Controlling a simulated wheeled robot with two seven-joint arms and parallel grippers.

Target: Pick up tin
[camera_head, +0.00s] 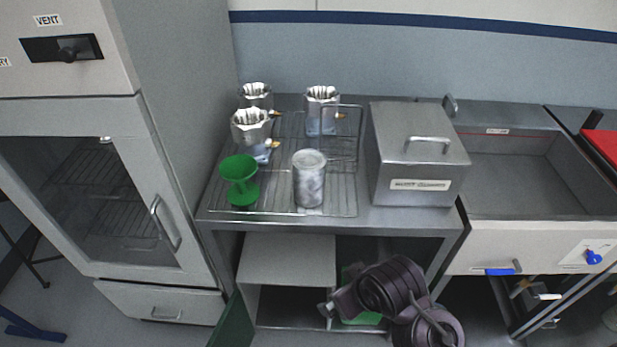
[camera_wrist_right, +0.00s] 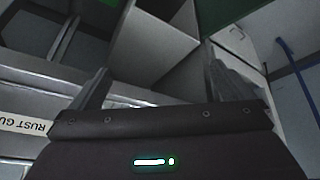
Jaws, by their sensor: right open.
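The tin (camera_head: 309,180) is a mottled grey-silver cylinder. It stands upright on the wire rack (camera_head: 270,212) on the metal bench, to the right of a green funnel-shaped piece (camera_head: 239,180). My right arm is low in front of the bench in the head view, below and to the right of the tin. My right gripper (camera_wrist_right: 158,75) shows in the right wrist view with its two fingers wide apart and nothing between them. The tin is not seen in the right wrist view. My left gripper is not in view.
Several fluted metal pieces stand on the rack behind the tin. A lidded metal box (camera_head: 415,165) stands to its right, beyond a gap. A sink-like basin (camera_head: 540,180) is farther right. A tall grey cabinet (camera_head: 190,130) rises on the left. An open shelf (camera_head: 285,260) lies below the benchtop.

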